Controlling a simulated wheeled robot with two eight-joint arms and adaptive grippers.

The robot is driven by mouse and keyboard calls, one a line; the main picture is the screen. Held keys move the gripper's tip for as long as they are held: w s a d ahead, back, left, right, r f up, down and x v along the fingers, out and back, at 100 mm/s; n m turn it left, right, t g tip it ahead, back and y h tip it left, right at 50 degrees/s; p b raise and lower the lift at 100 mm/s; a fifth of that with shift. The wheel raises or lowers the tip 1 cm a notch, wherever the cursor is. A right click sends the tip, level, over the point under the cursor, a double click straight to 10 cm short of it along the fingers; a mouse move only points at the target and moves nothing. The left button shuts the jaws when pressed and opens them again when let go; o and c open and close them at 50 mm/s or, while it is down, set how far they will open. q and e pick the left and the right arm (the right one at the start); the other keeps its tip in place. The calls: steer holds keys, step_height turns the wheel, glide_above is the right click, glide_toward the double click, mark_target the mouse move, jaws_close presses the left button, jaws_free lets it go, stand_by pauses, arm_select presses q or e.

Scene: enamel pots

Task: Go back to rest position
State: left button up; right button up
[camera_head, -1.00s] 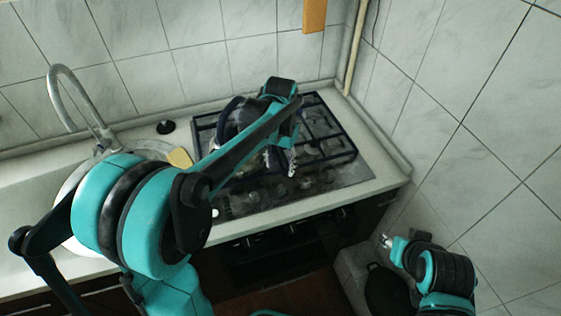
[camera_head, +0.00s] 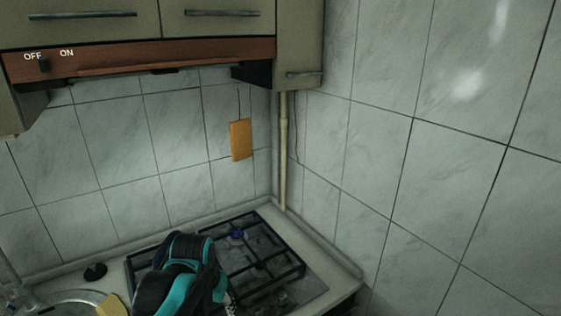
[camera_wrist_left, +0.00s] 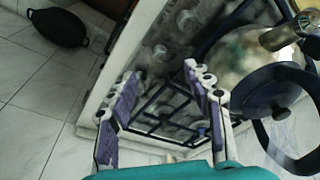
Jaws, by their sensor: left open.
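My left gripper (camera_wrist_left: 161,76) is open in the left wrist view, with nothing between its purple-padded fingers. Its fingers are over the gas stove (camera_wrist_left: 160,115). Just right of them is a light enamel pot (camera_wrist_left: 240,52) with a dark blue handle, and a dark blue round piece (camera_wrist_left: 270,88) in front of it. The fingers look apart from both. In the head view my left arm's end is over the stove (camera_head: 290,297) at the bottom and hides part of it. My right gripper is out of view.
A wooden board (camera_head: 240,140) hangs on the tiled wall. Cabinets and a hood with an OFF/ON switch (camera_head: 44,65) are above. The sink (camera_head: 65,303) is at lower left. A black pan (camera_wrist_left: 58,27) lies on the floor. A pipe (camera_head: 283,150) runs down the corner.

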arm_select(q)
steer(key=s+a+f+n+t, duration=0.1)
steer(key=s+t, duration=0.3)
steer(key=s, duration=0.7)
steer(key=shift+a+f+n+t, duration=0.3)
steer(key=shift+f+t, duration=0.1)
steer(key=shift+f, duration=0.15)
stand_by(0.6)
